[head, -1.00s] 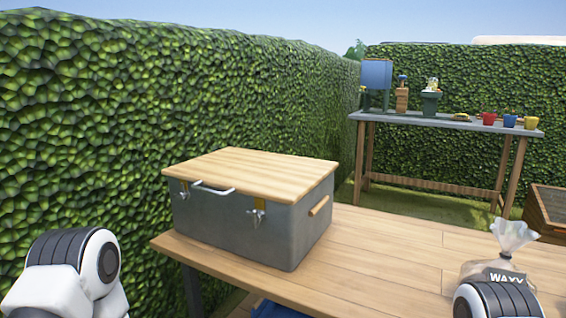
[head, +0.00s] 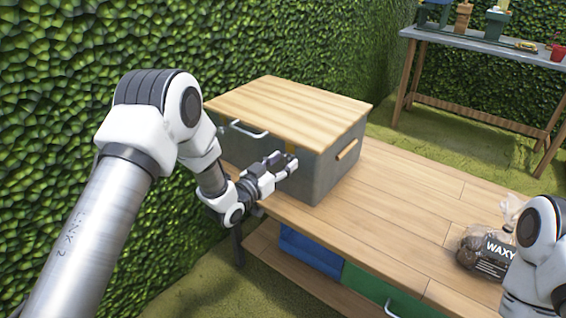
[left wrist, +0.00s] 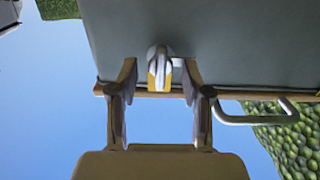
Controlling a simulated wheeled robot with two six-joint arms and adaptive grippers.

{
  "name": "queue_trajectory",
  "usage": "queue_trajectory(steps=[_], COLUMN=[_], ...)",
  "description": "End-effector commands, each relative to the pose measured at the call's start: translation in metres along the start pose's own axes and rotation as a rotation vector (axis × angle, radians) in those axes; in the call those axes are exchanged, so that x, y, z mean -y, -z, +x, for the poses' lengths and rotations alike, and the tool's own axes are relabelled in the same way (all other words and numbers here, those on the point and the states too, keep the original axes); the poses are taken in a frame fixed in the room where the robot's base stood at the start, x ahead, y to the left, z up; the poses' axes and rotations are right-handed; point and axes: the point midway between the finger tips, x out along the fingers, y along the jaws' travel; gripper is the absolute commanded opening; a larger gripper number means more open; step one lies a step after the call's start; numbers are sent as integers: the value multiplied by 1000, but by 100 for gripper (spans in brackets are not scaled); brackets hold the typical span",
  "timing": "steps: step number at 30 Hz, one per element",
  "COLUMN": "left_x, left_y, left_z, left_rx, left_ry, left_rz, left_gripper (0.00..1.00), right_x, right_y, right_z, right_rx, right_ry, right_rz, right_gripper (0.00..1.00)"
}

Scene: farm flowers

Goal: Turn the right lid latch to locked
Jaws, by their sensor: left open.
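The grey box (head: 335,172) with a pale wooden lid (head: 290,103) stands shut on the wooden table. My left gripper (head: 282,164) is open at the box's front face, by the right lid latch. In the head view the gripper hides most of this latch; only a bit of yellow (head: 291,148) shows. The left wrist view shows the picture upside down, with the right latch (left wrist: 158,70), silver on a yellow plate, between the two open fingers (left wrist: 160,95). Neither finger clearly touches it. My right gripper is out of view; only part of my right arm shows.
A white bar handle (head: 248,130) sticks out of the box front, left of the latch; it also shows in the left wrist view (left wrist: 255,118). A bag (head: 485,250) lies on the table at right. Blue (head: 310,250) and green (head: 385,295) bins sit below. The hedge is close behind.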

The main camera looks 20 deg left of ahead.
Motion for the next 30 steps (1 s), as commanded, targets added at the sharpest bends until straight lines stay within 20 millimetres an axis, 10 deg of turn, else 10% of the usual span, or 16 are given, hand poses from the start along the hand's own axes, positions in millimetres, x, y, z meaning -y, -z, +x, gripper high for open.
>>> queue_trajectory(steps=[7,11,30], left_x=[0,0,0], left_y=[0,0,-1], left_z=[2,2,2], left_rx=[1,1,2], left_ry=[1,1,0], left_rz=[-1,-1,135], left_gripper=[45,0,0], right_x=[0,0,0], right_y=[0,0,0], right_z=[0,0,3], right_rx=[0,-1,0], right_ry=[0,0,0], right_rz=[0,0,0], right_gripper=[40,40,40])
